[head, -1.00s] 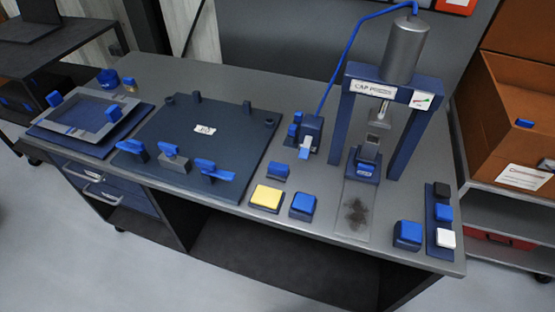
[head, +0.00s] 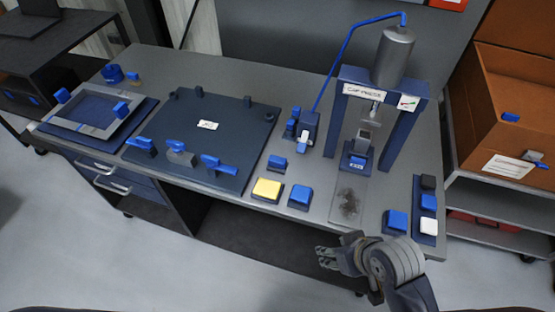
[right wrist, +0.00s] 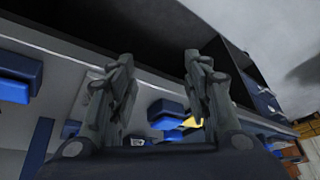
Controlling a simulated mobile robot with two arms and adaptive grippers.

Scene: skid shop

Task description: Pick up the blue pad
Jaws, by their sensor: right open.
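Several blue pads are on the workbench, and I cannot tell which one is meant. One blue pad (head: 300,196) lies beside a yellow pad (head: 267,190) near the front edge. Another blue block (head: 396,221) sits at the front right corner. A third blue pad (head: 429,201) is in a dark strip between a black and a white one. My right gripper (head: 322,257) is open and empty, in front of the bench edge and below the pads. In the right wrist view its fingers (right wrist: 157,62) are spread, with blue pieces and a bit of yellow behind them. My left gripper is not in view.
A cap press (head: 382,95) with a blue hose stands at the back right. A dark plate with blue clamps (head: 238,125) and a framed tray (head: 138,108) fill the left. A cardboard box (head: 520,100) stands on a cart at right. Open floor lies in front.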

